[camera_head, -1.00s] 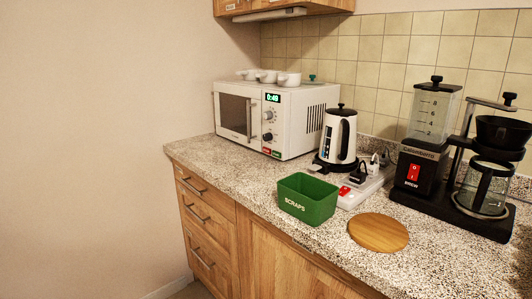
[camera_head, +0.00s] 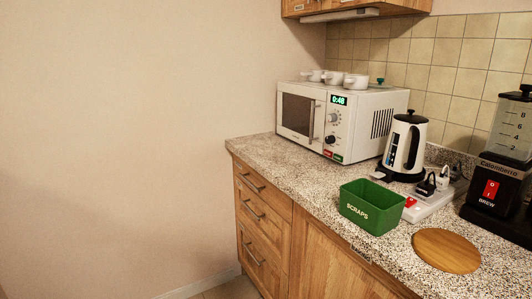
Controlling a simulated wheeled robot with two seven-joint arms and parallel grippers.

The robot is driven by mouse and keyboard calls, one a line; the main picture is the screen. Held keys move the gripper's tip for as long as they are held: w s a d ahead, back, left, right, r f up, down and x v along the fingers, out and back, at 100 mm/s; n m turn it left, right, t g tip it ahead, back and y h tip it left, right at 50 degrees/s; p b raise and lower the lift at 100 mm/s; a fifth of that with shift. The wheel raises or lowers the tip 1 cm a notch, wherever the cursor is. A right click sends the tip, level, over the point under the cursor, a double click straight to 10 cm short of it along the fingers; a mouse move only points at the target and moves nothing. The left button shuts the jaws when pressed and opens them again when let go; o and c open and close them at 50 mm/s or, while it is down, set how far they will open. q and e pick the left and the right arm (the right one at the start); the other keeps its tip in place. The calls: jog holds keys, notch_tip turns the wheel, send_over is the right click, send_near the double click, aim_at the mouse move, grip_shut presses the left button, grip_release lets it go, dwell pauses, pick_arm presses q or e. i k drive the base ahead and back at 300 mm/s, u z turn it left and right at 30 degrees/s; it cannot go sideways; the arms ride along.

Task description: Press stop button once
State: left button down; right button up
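A white microwave (camera_head: 350,120) stands on the speckled counter against the tiled wall, its door facing left and front. Its green display (camera_head: 339,100) reads about 0:48. Below the display are two round dials. At the panel's bottom are a small red button (camera_head: 327,153) and a green button (camera_head: 337,158) side by side; their labels are too small to read. Neither of my grippers is in view.
Several white cups (camera_head: 333,78) sit on the microwave. A kettle (camera_head: 404,147), a green scraps bin (camera_head: 371,206), a power strip (camera_head: 428,205), a round wooden board (camera_head: 446,251) and a coffee maker (camera_head: 498,170) stand to the right. Counter (camera_head: 290,165) before the microwave is clear.

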aim_at(328, 153)
jog(key=u, duration=0.95)
jog(key=i, duration=1.35)
jog(key=z, duration=2.9)
